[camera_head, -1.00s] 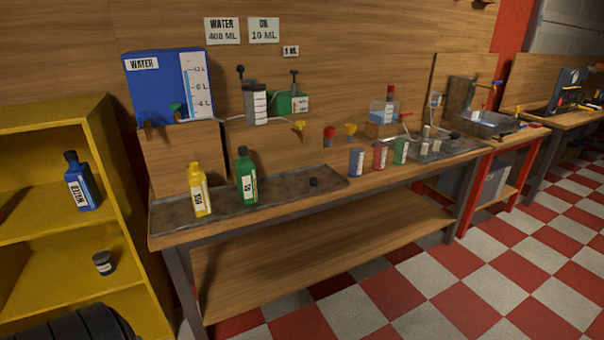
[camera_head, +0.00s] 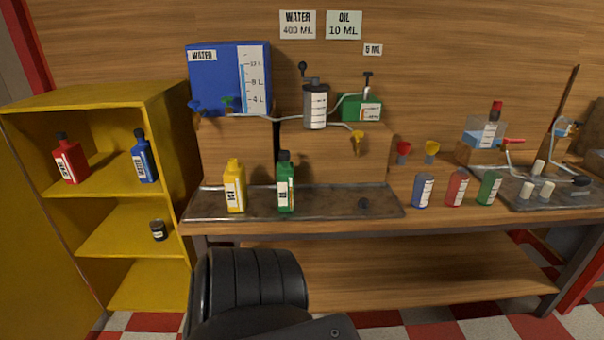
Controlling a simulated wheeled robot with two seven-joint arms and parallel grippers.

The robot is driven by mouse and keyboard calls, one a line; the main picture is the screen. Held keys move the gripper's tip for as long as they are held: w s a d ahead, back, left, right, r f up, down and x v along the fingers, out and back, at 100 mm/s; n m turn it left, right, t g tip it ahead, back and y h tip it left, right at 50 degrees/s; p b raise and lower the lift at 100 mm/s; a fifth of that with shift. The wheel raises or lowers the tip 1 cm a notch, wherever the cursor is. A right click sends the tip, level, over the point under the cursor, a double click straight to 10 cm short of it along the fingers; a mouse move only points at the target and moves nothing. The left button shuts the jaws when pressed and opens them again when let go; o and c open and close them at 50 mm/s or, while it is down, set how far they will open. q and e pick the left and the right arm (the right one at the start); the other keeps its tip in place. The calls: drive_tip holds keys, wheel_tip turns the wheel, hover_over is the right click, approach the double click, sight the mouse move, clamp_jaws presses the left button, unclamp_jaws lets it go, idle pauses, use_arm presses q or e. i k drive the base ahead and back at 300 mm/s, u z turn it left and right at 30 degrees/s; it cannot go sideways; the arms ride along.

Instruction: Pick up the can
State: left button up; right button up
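Three small labelled cylinders that look like cans stand upright in a row on the workbench, right of its metal tray: a blue can (camera_head: 423,191), a red can (camera_head: 457,188) and a green can (camera_head: 489,188). A small dark jar with a pale label (camera_head: 158,230) stands on the middle shelf of the yellow cabinet. I cannot tell which of these the task names. Neither of my grippers is in view. A black ribbed part, likely of my own arm, covers the bottom centre and hides part of the bench's front.
The yellow cabinet (camera_head: 85,103) holds a red bottle (camera_head: 68,159) and a blue bottle (camera_head: 144,158). Yellow (camera_head: 234,186) and green (camera_head: 286,182) bottles stand on the metal tray (camera_head: 330,203). A blue water tank (camera_head: 228,78) stands behind. The bench's lower shelf (camera_head: 420,268) looks empty.

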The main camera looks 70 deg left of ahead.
sight(285, 182)
drive_tip(key=u, duration=0.4)
drive_tip(key=i, duration=0.75)
drive_tip(key=u, duration=1.1)
drive_tip(key=i, duration=0.4)
drive_tip(key=u, duration=0.4)
